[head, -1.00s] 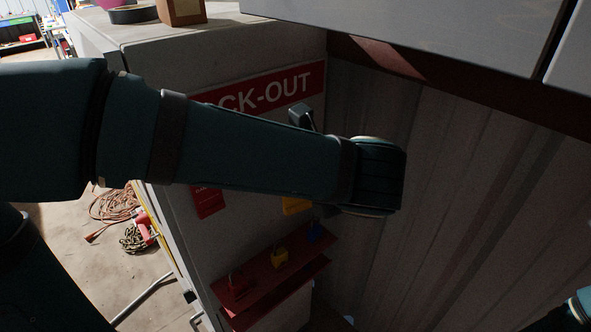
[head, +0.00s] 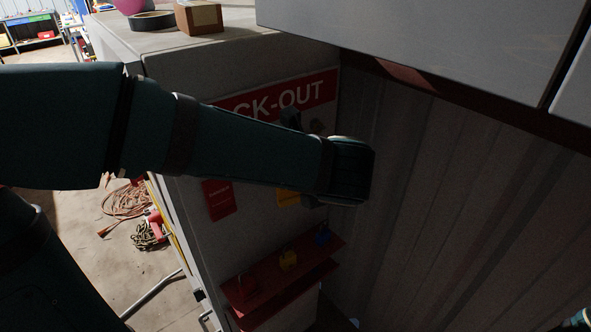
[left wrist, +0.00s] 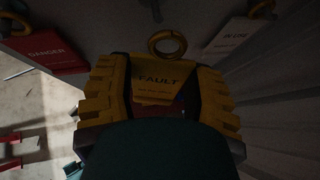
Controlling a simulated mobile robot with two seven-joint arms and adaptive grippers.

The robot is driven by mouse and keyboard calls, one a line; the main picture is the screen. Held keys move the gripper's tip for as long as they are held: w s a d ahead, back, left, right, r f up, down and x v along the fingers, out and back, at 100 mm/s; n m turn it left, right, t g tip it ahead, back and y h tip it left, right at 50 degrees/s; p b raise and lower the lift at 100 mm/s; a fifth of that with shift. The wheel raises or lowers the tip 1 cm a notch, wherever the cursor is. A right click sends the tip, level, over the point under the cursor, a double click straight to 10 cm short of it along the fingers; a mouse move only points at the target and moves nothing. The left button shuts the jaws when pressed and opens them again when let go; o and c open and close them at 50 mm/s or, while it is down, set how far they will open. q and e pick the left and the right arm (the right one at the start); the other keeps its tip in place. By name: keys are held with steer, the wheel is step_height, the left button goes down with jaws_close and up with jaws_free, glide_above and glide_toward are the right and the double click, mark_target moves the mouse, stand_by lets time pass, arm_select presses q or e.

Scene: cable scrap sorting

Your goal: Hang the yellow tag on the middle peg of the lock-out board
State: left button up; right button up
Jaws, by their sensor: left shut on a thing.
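The yellow tag (left wrist: 155,90), marked FAULT, is between the yellow finger pads of my left gripper (left wrist: 158,84), which is shut on it. Its ring (left wrist: 167,43) stands above it, below a dark peg (left wrist: 155,11); the two look apart, though depth is hard to judge. My right gripper is out of view; only a bit of arm shows at the lower right corner.
A red DANGER tag (left wrist: 42,48) hangs left of the held tag, a red-and-white tag (left wrist: 236,34) right of it. A ribbed wall (head: 440,210) stands close on the right.

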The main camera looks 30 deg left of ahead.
arm_select(q)
steer(key=shift+w+a+f+b, duration=0.1)
steer(key=shift+w+a+f, duration=0.15)
steer(key=shift+a, duration=0.45)
steer(key=shift+w+a+f+b, duration=0.15)
steer(key=shift+w+a, duration=0.15)
steer(key=shift+a, duration=0.4)
steer(key=shift+w+a+f+b, duration=0.1)
steer(key=shift+w+a+f, duration=0.15)
steer(key=shift+a, duration=0.45)
steer(key=o, duration=0.9)
steer(key=v, duration=1.2)
steer(key=shift+d, duration=0.1)
